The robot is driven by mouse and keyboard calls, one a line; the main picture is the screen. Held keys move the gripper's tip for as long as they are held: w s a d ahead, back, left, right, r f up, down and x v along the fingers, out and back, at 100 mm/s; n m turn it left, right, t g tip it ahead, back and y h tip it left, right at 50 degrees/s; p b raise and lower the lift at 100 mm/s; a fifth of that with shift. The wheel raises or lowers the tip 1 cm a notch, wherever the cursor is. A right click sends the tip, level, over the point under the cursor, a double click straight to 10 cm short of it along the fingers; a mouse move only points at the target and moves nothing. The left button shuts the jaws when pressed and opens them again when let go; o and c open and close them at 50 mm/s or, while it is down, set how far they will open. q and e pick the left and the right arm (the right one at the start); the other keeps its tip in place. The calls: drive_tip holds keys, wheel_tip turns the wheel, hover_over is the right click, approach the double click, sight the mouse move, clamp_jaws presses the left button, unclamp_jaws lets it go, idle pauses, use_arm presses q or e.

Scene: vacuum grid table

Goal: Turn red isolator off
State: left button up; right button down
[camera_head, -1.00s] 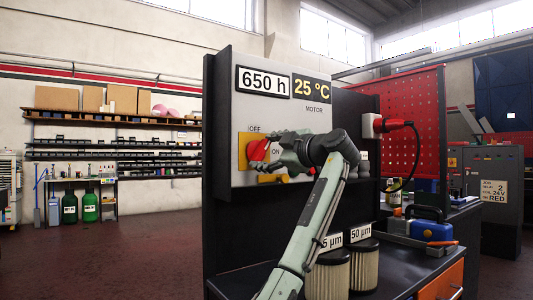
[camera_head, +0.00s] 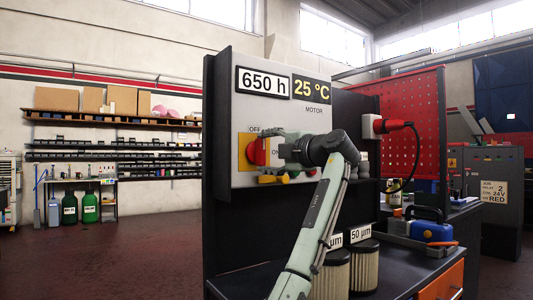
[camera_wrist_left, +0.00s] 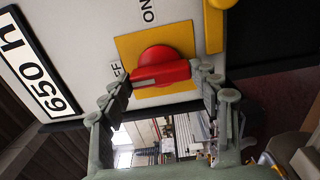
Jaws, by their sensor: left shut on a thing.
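The red isolator (camera_head: 257,151) is a round red knob with a raised bar on a yellow plate (camera_head: 243,142), fixed to the grey motor panel. OFF and ON labels stand beside it. It also shows in the left wrist view (camera_wrist_left: 165,58), where its bar lies nearly across the picture. My left gripper (camera_head: 273,153) reaches it from the right. In the wrist view its fingers (camera_wrist_left: 164,74) sit at the two ends of the bar, shut on the knob. The gripper hides part of the plate in the head view. My right gripper is not in view.
A yellow part (camera_head: 268,179) sits on the panel just below the gripper. Two filters (camera_head: 364,268) stand on the bench under my arm, with a blue tool case (camera_head: 431,229) farther right.

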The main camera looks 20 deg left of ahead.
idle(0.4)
use_arm(q)
drive_tip(key=o, duration=1.2)
drive_tip(key=shift+c, duration=0.2)
drive_tip(key=v, duration=1.2)
drive_tip(key=shift+s, duration=0.1)
